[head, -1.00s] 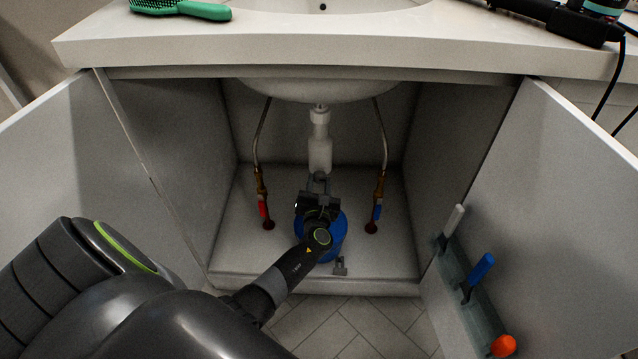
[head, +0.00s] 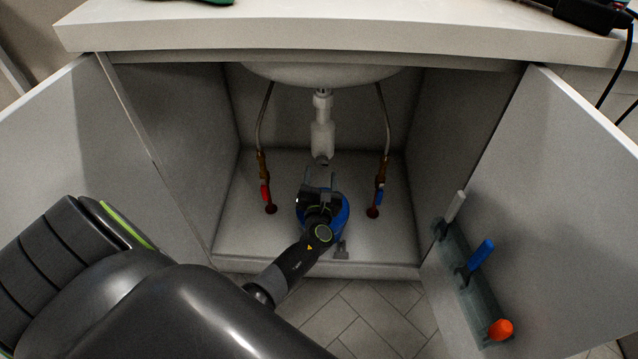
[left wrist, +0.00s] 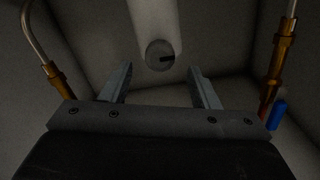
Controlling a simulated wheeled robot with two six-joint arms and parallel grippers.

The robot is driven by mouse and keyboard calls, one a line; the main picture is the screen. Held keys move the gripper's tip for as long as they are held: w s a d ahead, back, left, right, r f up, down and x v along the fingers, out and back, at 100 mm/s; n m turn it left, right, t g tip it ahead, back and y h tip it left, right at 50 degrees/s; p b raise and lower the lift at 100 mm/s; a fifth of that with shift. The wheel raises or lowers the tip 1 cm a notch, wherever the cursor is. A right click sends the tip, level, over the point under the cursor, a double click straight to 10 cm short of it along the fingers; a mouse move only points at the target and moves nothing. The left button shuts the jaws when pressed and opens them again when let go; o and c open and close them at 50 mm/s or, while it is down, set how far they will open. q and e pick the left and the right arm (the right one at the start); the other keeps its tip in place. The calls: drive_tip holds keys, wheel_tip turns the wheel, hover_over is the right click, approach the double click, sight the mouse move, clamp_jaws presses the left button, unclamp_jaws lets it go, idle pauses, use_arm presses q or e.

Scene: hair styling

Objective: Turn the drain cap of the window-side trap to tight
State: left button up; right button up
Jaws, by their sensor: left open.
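The white trap (head: 322,138) hangs under the basin, in the middle of the open cabinet. Its round grey drain cap (left wrist: 160,55) shows in the left wrist view, with a dark slot or mark pointing right. In the head view the cap is a small grey patch (head: 321,160) at the trap's lower end. My left gripper (left wrist: 161,70) is open and empty, its two fingers spread to either side below the cap. In the head view the left gripper (head: 320,177) is just below the trap and partly hides the space there. My right gripper is not in view.
A blue container (head: 341,216) stands on the cabinet floor under my gripper, with a small grey piece (head: 341,250) before it. Supply pipes with a red handle (head: 265,193) and a blue handle (head: 379,196) flank the trap. The right door carries a tool rack (head: 466,270).

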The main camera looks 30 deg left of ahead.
use_arm(q)
drive_tip(key=v, duration=1.4)
drive_tip(key=shift+p, duration=0.45)
drive_tip(key=shift+s, duration=0.1)
